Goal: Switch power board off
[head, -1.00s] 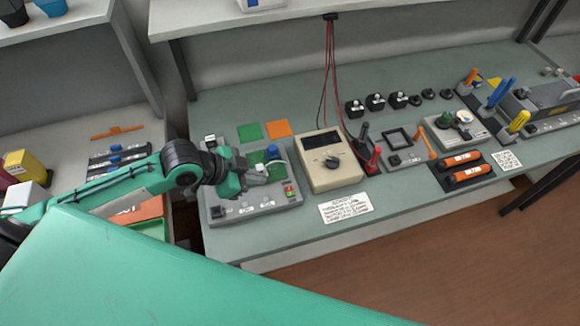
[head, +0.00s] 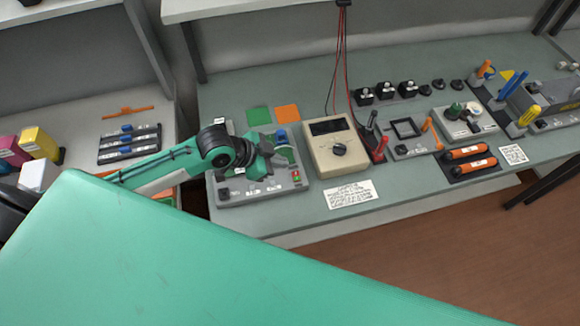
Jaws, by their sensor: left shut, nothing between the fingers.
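The grey power board (head: 240,199) lies on the left part of the workbench. It carries a small red and green switch (head: 296,177) at its right edge, a blue round part (head: 281,135) at the back and a black part at its front left corner. My left gripper (head: 272,152) is over the middle of the board, shut and empty. It hides part of the board's green area. I cannot tell whether its fingertips touch the board. The switch is in plain view, to the right of and nearer than the fingers. My right gripper is not in view.
A beige multimeter (head: 338,160) stands close to the board's right, with red and black leads above it. A printed label (head: 350,194) lies in front. Green (head: 258,116) and orange (head: 287,113) squares lie behind the board. Toner cartridges (head: 38,143) stand at far left.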

